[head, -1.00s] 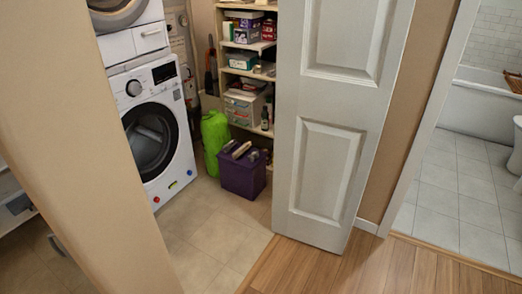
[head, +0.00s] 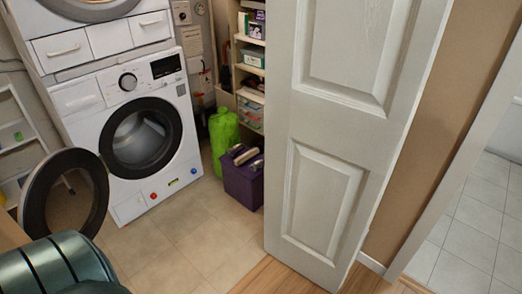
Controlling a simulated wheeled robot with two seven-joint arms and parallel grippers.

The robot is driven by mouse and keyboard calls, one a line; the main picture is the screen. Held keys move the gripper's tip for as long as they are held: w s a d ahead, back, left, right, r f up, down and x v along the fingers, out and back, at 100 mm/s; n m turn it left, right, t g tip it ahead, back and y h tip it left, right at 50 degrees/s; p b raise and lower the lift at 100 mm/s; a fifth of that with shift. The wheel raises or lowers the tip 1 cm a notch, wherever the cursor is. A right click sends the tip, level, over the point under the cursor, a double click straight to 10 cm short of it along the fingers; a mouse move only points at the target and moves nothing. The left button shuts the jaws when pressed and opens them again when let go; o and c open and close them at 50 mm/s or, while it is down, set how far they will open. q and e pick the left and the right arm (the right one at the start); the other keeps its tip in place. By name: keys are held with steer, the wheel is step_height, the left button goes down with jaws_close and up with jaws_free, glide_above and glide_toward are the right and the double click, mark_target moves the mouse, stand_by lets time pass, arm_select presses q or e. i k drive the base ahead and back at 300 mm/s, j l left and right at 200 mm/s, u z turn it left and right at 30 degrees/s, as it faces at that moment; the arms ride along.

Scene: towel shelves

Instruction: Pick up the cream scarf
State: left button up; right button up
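I cannot make out a cream scarf in this view. Pale rolled or bundled items (head: 243,157) lie at the top of a purple bin (head: 240,187) on the tiled floor, too small to identify. The front-loading washing machine (head: 90,97) has a round drum opening (head: 140,138) with something greyish inside, unclear. A dark round door (head: 38,192) stands swung out at its left. Neither gripper is in view. A dark green rounded part at the bottom left looks like my own arm.
A white panelled door (head: 325,195) stands at the centre right, beside a beige wall (head: 425,130). A green bag (head: 222,135) and stocked shelves (head: 250,90) are behind the purple bin. Tiled floor (head: 175,240) in front of the washer is clear.

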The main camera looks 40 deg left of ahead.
mark_target(250, 153)
steer(key=i+j+z, duration=0.1)
steer(key=i+j, duration=0.9)
steer(key=j, duration=0.45)
steer(key=i+j, duration=0.1)
steer(key=j, duration=0.95)
steer(key=i+j, duration=0.15)
steer(key=j, duration=1.1)
steer(key=z, duration=0.05)
